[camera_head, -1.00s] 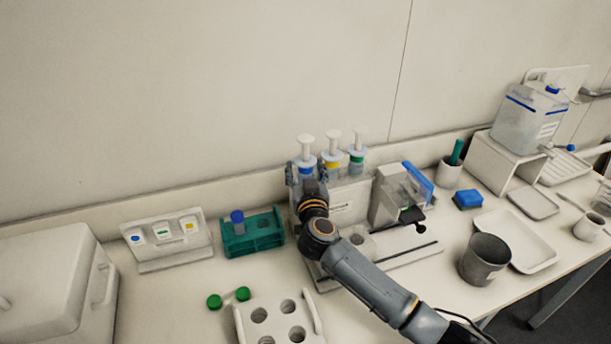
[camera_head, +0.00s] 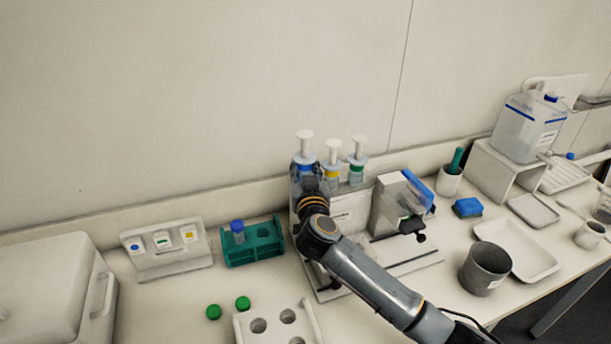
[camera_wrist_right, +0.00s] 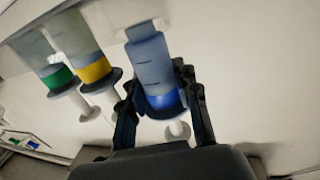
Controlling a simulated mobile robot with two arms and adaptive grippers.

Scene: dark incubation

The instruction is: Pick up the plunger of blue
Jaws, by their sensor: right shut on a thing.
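The blue-banded syringe (camera_head: 305,159) stands upright at the left of three syringes in the white rack (camera_head: 345,214), its white plunger (camera_head: 305,140) on top. My right gripper (camera_head: 306,176) is shut on this syringe near its blue band. In the right wrist view the picture is turned over: the gripper fingers (camera_wrist_right: 162,103) lie on both sides of the blue syringe (camera_wrist_right: 152,70), and its white plunger end (camera_wrist_right: 178,131) shows between them. The exact finger contact is partly hidden. My left gripper is not in view.
The yellow syringe (camera_head: 332,172) and green syringe (camera_head: 357,168) stand close to the right. A teal rack (camera_head: 262,252) with a blue-capped tube (camera_head: 237,230) is at left.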

